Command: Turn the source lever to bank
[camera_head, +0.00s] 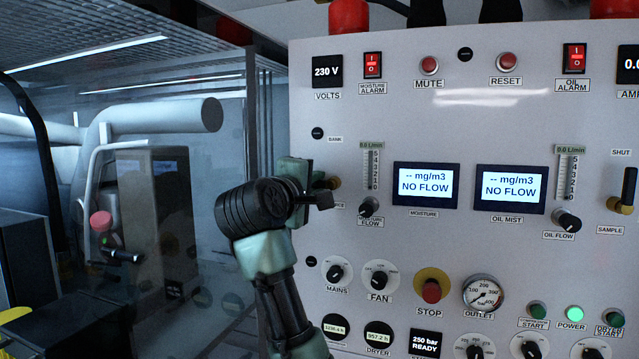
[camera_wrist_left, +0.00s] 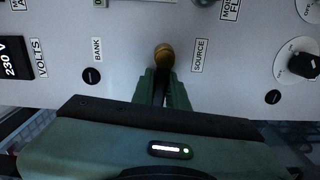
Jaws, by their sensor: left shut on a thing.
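The source lever shows as a brass hub (camera_head: 334,183) on the panel in the head view, just right of my left gripper (camera_head: 322,188). The gripper hides its handle there. In the left wrist view the brass hub (camera_wrist_left: 164,57) sits at the tips of my left gripper (camera_wrist_left: 163,80), between the BANK label (camera_wrist_left: 97,50) and the SOURCE label (camera_wrist_left: 199,55). The fingers are closed around a dark, narrow part at the hub, mostly hidden between them. The BANK label (camera_head: 335,139) is above the hub in the head view. My right gripper is not in view.
The moisture flow knob (camera_head: 370,210) is close to the right of my gripper. The mains knob (camera_head: 336,273) and fan knob (camera_head: 379,279) are below. A glass enclosure with a dark box (camera_head: 155,215) is on the left.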

